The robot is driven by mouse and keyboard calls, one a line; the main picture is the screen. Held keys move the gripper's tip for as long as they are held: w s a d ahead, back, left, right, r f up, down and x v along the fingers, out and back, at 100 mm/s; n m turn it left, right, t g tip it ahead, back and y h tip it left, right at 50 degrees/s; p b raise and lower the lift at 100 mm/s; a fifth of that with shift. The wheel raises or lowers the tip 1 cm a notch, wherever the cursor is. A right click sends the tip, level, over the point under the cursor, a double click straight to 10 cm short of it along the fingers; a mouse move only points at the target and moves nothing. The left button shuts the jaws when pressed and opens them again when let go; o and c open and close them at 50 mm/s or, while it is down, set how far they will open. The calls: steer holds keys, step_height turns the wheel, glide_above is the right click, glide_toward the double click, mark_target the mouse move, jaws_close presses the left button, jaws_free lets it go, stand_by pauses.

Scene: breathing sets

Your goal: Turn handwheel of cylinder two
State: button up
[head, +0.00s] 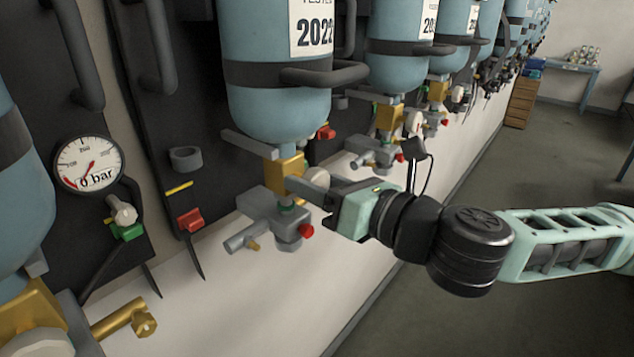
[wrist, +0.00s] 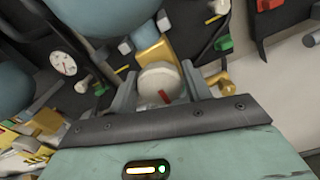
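The second cylinder (head: 275,98) from the left in the head view is light blue and hangs on a dark panel. A brass valve block (head: 288,166) is below its neck. Its pale round handwheel (head: 317,179) faces my gripper (head: 308,190) and is partly hidden by a finger. In the wrist view the handwheel (wrist: 160,78), with a red mark on its face, fills the gap between the two fingers of my gripper (wrist: 160,86). Both fingers seem to touch its sides.
A grey valve fitting with a red cap (head: 306,231) sits just below. A gauge (head: 89,164) reading 0 bar and the left cylinder (head: 22,190) are at left. More cylinders (head: 410,45) line the wall behind. The floor (head: 500,180) at right is clear.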

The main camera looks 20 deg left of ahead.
steer(key=shift+o, duration=1.3)
steer(key=b+v, duration=1.5)
steer(key=v, duration=0.2)
steer(key=shift+d, duration=0.2)
steer(key=shift+s+f, duration=0.1)
steer(key=shift+s, duration=0.05)
